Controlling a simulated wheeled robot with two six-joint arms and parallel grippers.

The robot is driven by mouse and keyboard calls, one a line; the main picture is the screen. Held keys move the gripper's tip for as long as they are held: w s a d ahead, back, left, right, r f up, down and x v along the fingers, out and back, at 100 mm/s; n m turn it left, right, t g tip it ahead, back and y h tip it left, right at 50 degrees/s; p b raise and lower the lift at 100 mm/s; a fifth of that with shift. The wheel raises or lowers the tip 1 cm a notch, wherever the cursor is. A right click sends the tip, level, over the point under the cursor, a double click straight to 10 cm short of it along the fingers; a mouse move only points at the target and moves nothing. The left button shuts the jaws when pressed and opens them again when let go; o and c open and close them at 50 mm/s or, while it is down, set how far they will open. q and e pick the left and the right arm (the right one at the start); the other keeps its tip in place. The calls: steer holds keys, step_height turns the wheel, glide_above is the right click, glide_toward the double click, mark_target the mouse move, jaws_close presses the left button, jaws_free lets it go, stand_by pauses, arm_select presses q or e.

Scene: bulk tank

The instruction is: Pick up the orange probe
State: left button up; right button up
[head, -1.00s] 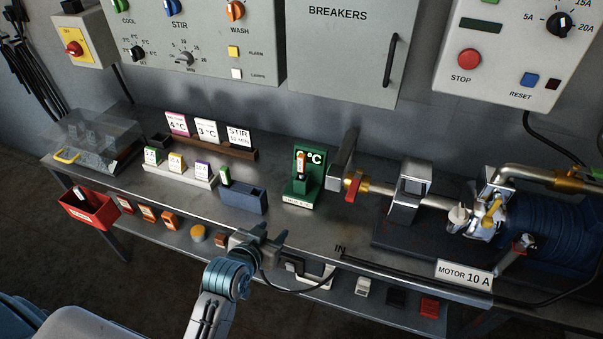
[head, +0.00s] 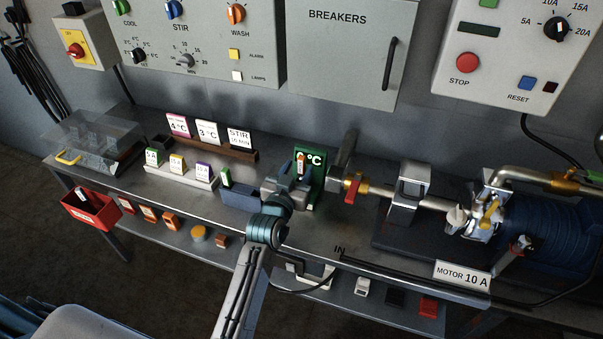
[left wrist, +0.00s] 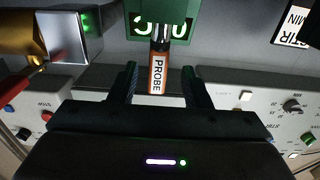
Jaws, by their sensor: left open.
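The orange probe (left wrist: 157,75), with a white label reading PROBE, stands in the green holder (left wrist: 190,22) with the °C display. In the head view the green holder (head: 318,184) is partly hidden behind my left gripper, and the probe's orange top (head: 301,165) shows just above the gripper. My left gripper (head: 298,184) is open; in the left wrist view its two fingers (left wrist: 163,85) point toward the probe, one on each side of its lower part in the picture. My right gripper is not in view.
A blue-grey box (head: 240,197) stands just left of the gripper. A red valve handle (head: 353,188) on the brass pipe is close on the right. A tag rack (head: 180,175) lies further left.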

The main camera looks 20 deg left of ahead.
arm_select(q)
steer(key=w, duration=0.3)
steer(key=shift+w+d+r+p, duration=0.2)
steer(key=shift+w+p, duration=0.15)
steer(key=shift+p, duration=0.05)
steer(key=shift+w+f, duration=0.1)
steer(key=shift+w, duration=0.3)
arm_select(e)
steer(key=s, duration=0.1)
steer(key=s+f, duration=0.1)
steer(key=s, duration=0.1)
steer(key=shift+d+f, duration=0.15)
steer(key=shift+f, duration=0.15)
arm_select(q)
steer(key=shift+s, duration=0.1)
jaws_close()
